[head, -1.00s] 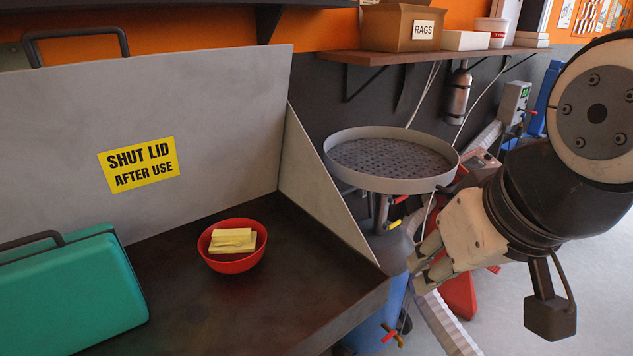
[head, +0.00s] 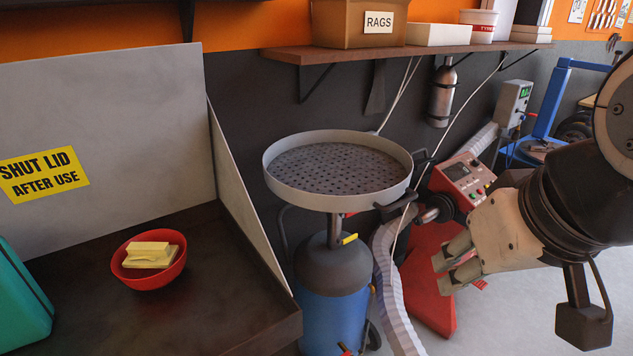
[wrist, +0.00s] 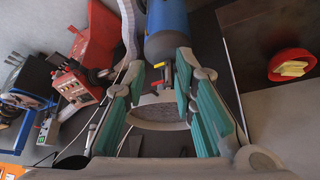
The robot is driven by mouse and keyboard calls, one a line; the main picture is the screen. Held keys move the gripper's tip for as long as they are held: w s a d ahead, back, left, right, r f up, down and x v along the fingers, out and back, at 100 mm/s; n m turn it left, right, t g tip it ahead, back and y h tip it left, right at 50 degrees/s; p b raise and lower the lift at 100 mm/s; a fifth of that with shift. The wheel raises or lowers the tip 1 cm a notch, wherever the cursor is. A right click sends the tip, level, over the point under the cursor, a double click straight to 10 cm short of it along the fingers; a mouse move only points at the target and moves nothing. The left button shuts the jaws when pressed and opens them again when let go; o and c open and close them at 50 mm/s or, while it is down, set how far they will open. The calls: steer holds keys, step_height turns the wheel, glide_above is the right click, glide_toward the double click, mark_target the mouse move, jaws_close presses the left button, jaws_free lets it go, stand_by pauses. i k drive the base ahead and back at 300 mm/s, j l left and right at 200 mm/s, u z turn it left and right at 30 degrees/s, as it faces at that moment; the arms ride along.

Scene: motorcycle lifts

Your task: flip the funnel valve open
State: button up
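The funnel (head: 338,200) is a wide round grey pan with a perforated plate, on a post above a blue drain tank (head: 333,318). The funnel valve's yellow lever (head: 348,239) sticks out to the right of the post, just under the pan. My gripper (head: 443,275) is to the right of the lever, lower in the picture and clear of it. In the wrist view my gripper (wrist: 160,72) is open and empty, its teal-sided fingers spread. The yellow lever (wrist: 168,77) shows in the gap between them, farther off, with the tank (wrist: 167,22) above and the funnel (wrist: 160,124) below.
A dark bench with a grey side panel (head: 245,195) and a red bowl (head: 150,262) stands left of the tank. A white ribbed hose (head: 389,280) and a red machine (head: 461,182) are to its right. A shelf (head: 400,52) runs behind. Floor is clear at lower right.

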mark_target(340, 241)
steer(key=i+l+z, duration=0.45)
steer(key=i, duration=0.35)
steer(key=i+l+z, duration=0.2)
steer(key=i, duration=0.2)
